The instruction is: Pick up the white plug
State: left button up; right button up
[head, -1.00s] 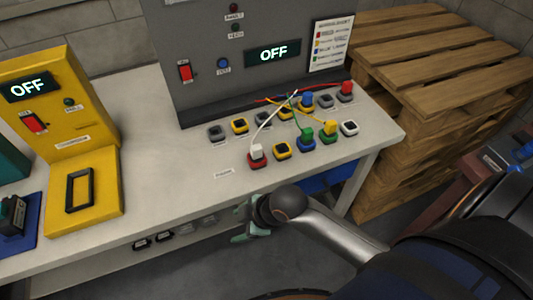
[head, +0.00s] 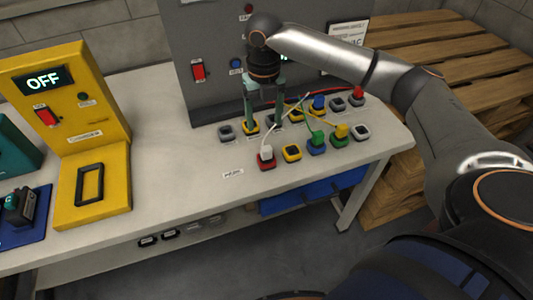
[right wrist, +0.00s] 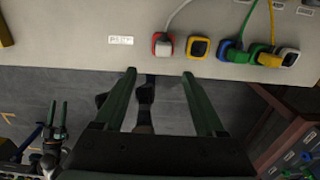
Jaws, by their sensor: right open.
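The white plug (head: 266,152) sits in a red-rimmed socket (head: 267,163) at the left end of the front socket row. A thin white cable runs up from it. My right gripper (head: 263,122) is open and empty, pointing down above the bench. In the head view its fingers overlap the back row, just above the plug in the picture. In the right wrist view the plug (right wrist: 164,46) lies beyond the fingertips (right wrist: 159,72), roughly between their lines. My left gripper (right wrist: 57,118) appears small at the lower left of that view, fingers apart, and is out of the head view.
An empty yellow socket (head: 291,153) is nearest the white plug. The grey panel (head: 205,30) rises behind. Bare bench lies to the left.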

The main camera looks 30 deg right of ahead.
send_over(266, 148)
jog(key=f, duration=0.6)
jog(key=shift+a+f, duration=0.2)
jog(key=shift+f, duration=0.15)
jog(key=shift+d+f, duration=0.15)
jog(key=shift+f, duration=1.2)
jog(key=shift+d+f, duration=0.1)
jog(key=shift+f, duration=1.25)
jog(key=shift+c, duration=0.4)
grip_shut()
